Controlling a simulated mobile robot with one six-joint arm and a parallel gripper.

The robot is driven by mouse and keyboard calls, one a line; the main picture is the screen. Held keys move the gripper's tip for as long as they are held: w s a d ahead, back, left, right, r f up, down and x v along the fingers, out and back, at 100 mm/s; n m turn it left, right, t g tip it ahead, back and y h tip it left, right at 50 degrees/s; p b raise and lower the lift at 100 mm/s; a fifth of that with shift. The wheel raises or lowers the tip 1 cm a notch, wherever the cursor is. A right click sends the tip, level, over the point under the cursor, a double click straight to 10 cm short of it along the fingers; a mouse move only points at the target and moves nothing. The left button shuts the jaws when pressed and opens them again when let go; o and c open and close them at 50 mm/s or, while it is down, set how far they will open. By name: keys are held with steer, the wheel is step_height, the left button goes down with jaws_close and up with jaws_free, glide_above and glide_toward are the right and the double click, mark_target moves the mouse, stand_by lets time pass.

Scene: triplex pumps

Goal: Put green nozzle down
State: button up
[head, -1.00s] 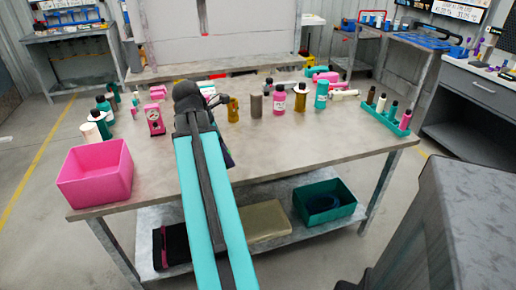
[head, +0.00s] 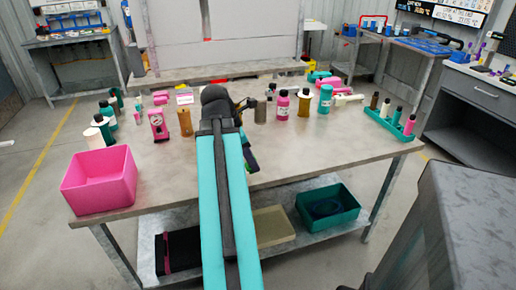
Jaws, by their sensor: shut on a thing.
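My gripper (head: 250,152) shows only in part, as a small dark shape just right of my teal arm, over the front middle of the table. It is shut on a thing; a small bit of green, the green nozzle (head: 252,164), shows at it. Most of the nozzle and the jaws are hidden behind my arm or too small to make out. I cannot tell whether the nozzle touches the tabletop (head: 320,150).
A pink bin (head: 100,183) stands at the table's front left corner. Several bottles, including a pink one (head: 283,105) and a teal one (head: 325,100), stand along the back. A teal rack (head: 390,124) holds bottles at the right. The front right of the tabletop is clear.

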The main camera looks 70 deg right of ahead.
steer(key=shift+w+d+r+p, duration=0.25)
steer(key=shift+d+p, duration=0.4)
steer(key=shift+p, duration=2.05)
steer(key=p, duration=0.4)
steer(key=d+p, duration=0.1)
steer(key=p, duration=0.3)
steer(key=shift+w+f, duration=0.2)
steer(key=shift+w, duration=0.05)
steer(key=w+d, duration=0.2)
steer(key=d, duration=0.2)
steer(key=w+d+f+p, duration=0.1)
steer(key=d, duration=0.3)
steer(key=w+d+p, duration=0.1)
steer(key=w+d, duration=0.1)
steer(key=d, duration=0.2)
steer(key=shift+w+f, duration=0.25)
steer(key=shift+w, duration=0.05)
steer(key=shift+d, duration=0.1)
steer(key=shift+f+p, duration=0.15)
steer(key=shift+p, duration=0.2)
steer(key=shift+f+p, duration=0.6)
steer(key=shift+f, duration=1.05)
steer(key=shift+f, duration=0.15)
steer(key=o, duration=1.1)
steer(key=shift+o, duration=0.2)
